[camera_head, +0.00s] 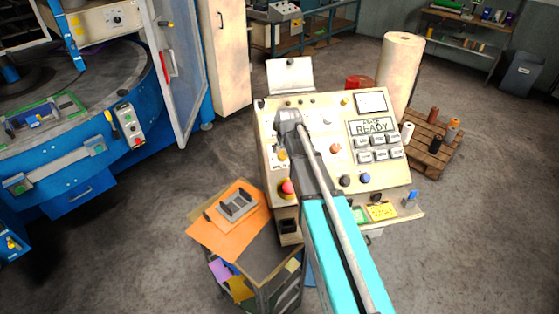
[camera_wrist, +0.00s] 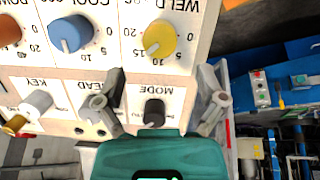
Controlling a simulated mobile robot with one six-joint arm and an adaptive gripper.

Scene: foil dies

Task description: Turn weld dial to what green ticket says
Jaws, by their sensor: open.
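In the wrist view the panel appears upside down. The weld dial is a yellow knob (camera_wrist: 160,38) under the word WELD, with marks from 0 to 20. Its white pointer line slants to the lower left, towards about the 15 mark. My gripper (camera_wrist: 157,104) is open, with its fingers spread either side of the black MODE knob (camera_wrist: 154,112); the weld dial lies beyond the fingertips. In the head view my gripper (camera_head: 289,122) is over the control panel's left part and hides the dials there. A green ticket (camera_head: 361,215) lies on the panel's front ledge; its writing is too small to read.
A blue COOL knob (camera_wrist: 70,33) and a KEY switch (camera_wrist: 36,103) sit near the weld dial. A yellow ticket (camera_head: 382,211) lies beside the green one. A red button (camera_head: 287,187), a display reading READY (camera_head: 374,126) and several keys are on the console.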

